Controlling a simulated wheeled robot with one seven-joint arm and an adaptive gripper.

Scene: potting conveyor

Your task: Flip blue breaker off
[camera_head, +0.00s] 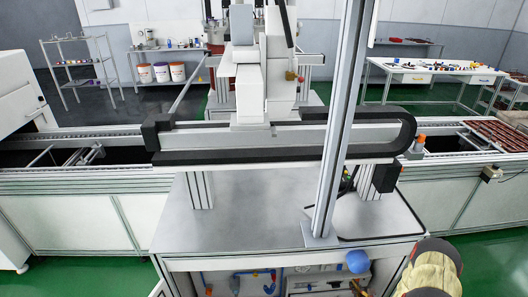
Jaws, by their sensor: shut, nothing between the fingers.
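I cannot pick out a blue breaker with certainty. A rounded blue part (358,261) shows at the right of the open cabinet (205,264) under the machine table, at the bottom of the view. What it belongs to and any switch position are too small to tell. A pale panel or box (315,281) sits inside the cabinet to its left, cut by the bottom edge. A beige and dark part of my arm shows at the bottom right, beside the cabinet. I cannot make out my gripper's fingers.
Blue tubing (238,277) runs inside the cabinet. A conveyor (80,183) crosses behind. Green floor (478,262) shows at the right.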

